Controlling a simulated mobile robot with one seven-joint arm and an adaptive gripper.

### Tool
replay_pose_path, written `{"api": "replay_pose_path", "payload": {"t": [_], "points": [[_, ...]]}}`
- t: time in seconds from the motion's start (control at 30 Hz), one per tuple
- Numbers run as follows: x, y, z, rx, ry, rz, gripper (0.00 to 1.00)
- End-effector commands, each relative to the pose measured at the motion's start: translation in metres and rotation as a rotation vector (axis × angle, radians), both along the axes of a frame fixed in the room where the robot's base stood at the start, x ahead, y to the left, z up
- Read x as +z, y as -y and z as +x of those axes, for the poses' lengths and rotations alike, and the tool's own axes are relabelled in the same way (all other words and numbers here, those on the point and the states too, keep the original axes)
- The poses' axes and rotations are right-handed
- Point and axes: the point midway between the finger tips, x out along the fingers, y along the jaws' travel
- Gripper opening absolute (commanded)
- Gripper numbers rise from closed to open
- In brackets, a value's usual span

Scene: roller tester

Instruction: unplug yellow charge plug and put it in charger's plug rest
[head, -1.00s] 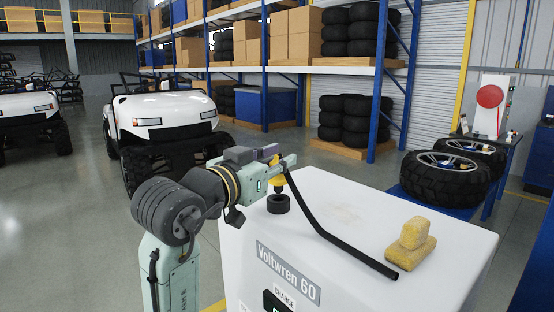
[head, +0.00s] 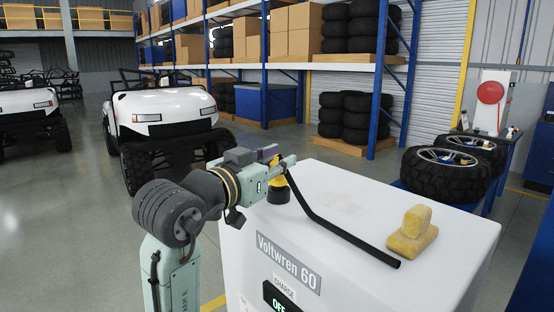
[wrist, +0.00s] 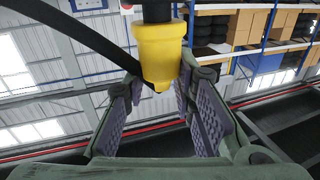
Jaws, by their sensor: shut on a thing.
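The yellow charge plug (head: 279,180) is upright over the black ring-shaped plug rest (head: 279,196) on top of the white charger (head: 340,195). Its lower end meets the rest and covers the opening; how deep it sits I cannot tell. My gripper (head: 284,164) is shut on the plug, reaching in from the left. In the wrist view the yellow plug (wrist: 160,52) shows at the far end between the two ridged finger pads. A black cable (head: 335,231) runs from the plug across the charger top to the right.
A yellow sponge-like block (head: 412,236) lies on the charger top at the right. The charger's front display (head: 280,299) reads OFF. A white vehicle (head: 165,115) stands behind on the left. Tyres (head: 445,174) lie at the right. The charger top is otherwise clear.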

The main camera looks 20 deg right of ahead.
Motion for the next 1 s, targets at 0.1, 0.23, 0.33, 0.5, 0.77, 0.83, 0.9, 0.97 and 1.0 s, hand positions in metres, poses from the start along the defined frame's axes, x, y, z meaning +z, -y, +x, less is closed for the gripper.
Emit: {"api": "replay_pose_path", "payload": {"t": [0.1, 0.23, 0.33, 0.5, 0.77, 0.83, 0.9, 0.97, 1.0], "points": [[-0.005, 0.0, 0.0, 0.0, 0.0, 0.0, 0.0], [-0.009, 0.0, 0.0, 0.0, 0.0, 0.0, 0.0], [-0.012, 0.0, 0.0, 0.0, -0.001, -0.001, 0.0], [-0.011, 0.0, 0.0, 0.0, 0.0, 0.0, 0.33], [-0.011, 0.0, 0.0, 0.0, 0.0, 0.0, 0.48], [-0.011, 0.0, 0.0, 0.0, 0.0, 0.0, 0.48], [-0.011, 0.0, 0.0, 0.0, 0.0, 0.0, 0.48], [-0.011, 0.0, 0.0, 0.0, -0.001, 0.001, 0.48], [-0.011, 0.0, 0.0, 0.0, 0.0, 0.0, 0.48]]}}
